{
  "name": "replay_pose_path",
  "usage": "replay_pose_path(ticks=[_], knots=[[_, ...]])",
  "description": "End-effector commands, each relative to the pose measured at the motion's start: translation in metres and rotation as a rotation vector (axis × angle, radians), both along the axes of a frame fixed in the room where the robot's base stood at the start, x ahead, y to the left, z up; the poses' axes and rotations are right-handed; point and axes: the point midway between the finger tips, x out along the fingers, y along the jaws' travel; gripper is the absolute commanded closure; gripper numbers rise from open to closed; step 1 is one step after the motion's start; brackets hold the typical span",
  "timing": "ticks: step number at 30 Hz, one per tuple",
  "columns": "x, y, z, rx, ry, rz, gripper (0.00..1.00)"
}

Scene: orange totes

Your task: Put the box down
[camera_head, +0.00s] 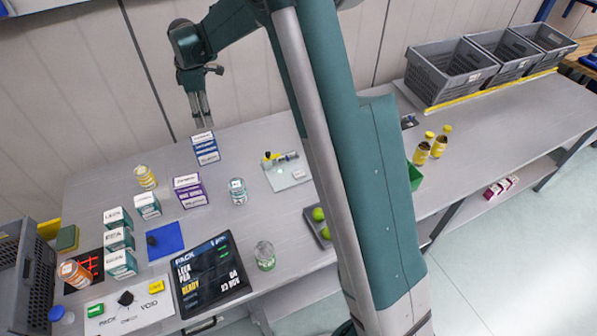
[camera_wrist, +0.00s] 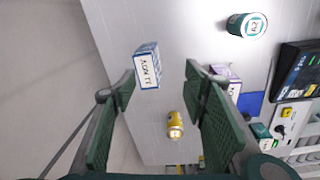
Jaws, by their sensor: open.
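A blue-and-white box (camera_head: 205,149) stands upright on the grey table near its back edge. It also shows in the wrist view (camera_wrist: 148,66), just beyond the fingertips. My gripper (camera_head: 204,124) is open and empty, directly above the box with its fingers pointing down. In the wrist view the two green fingers (camera_wrist: 160,82) are spread wide, with the box apart from them. Whether a fingertip touches the box top cannot be told from the head view.
Near the box are a purple box (camera_head: 187,192), a yellow-capped jar (camera_head: 146,178) and a teal-labelled jar (camera_head: 238,191). Several teal boxes (camera_head: 119,240) and a black screen (camera_head: 211,275) lie toward the front. Grey crates (camera_head: 449,71) stand at the back right.

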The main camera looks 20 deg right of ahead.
Motion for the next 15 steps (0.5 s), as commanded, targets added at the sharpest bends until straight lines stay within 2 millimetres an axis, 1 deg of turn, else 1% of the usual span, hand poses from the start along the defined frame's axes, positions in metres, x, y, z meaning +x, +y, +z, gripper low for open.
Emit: replay_pose_path(ticks=[1, 3, 8, 15], knots=[[-0.009, -0.005, 0.01, 0.003, -0.008, -0.023, 0.56], [-0.019, -0.011, 0.022, 0.008, -0.022, -0.058, 0.56], [-0.044, -0.023, 0.048, 0.021, -0.052, -0.137, 0.56], [-0.083, -0.04, 0.081, 0.044, -0.095, -0.254, 0.56]])
